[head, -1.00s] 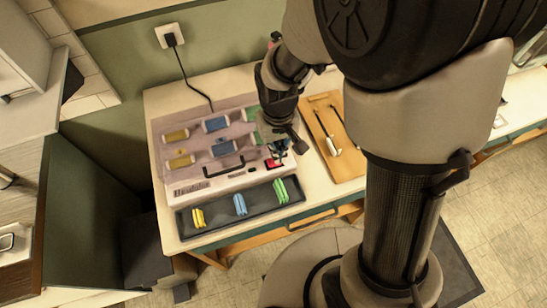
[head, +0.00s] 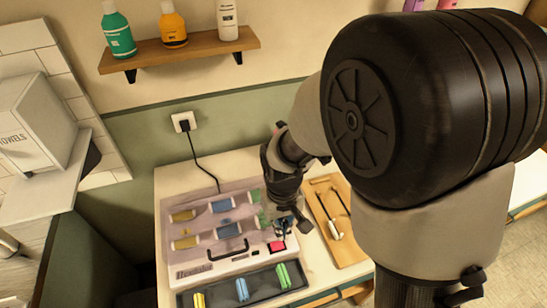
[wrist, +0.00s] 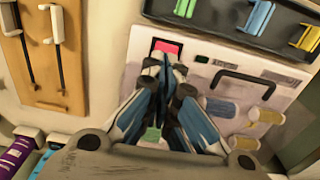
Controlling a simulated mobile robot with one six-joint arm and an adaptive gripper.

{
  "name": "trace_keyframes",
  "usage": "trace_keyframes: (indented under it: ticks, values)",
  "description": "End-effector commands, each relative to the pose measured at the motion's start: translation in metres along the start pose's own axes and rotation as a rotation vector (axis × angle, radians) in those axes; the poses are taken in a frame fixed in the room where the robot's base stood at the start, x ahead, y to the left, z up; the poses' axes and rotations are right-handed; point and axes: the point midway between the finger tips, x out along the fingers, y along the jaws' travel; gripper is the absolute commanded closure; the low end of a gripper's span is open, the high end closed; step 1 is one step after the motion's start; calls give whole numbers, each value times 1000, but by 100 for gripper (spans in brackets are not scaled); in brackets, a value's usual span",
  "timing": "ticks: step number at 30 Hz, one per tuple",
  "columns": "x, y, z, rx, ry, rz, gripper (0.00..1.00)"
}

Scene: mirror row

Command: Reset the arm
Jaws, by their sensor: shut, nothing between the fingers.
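My gripper (head: 291,224) is at the end of my arm, pointing down over the right part of the roller case (head: 188,272). In the wrist view its fingers (wrist: 165,62) are together and empty, close to a pink-red switch (wrist: 168,46) on the case. The switch also shows in the head view (head: 277,246), just beside the fingertips. Whether the fingers touch the case cannot be told. The case holds yellow, blue and green rollers under what looks like a clear lid with a dark handle (head: 229,252).
A black tray (head: 262,290) with yellow, blue and green clips lies in front of the case. A wooden board (head: 350,252) with two long-handled tools lies to its right. A wall shelf (head: 190,50) with bottles hangs behind. A cord runs to a wall socket (head: 184,122).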

Motion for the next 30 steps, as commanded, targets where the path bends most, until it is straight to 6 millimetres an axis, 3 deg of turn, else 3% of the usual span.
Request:
trace_keyframes:
  ticks: [5,8,11,15,21,24,30]
  values:
    - [-4,1,0,3,6,0,100]
    - [-23,8,3,19,33,0,100]
    - [-56,19,12,49,79,1,100]
    - [-107,37,36,104,158,6,100]
    - [-163,57,86,181,266,23,100]
    - [-182,62,112,216,318,34,100]
    - [-199,67,149,264,387,53,100]
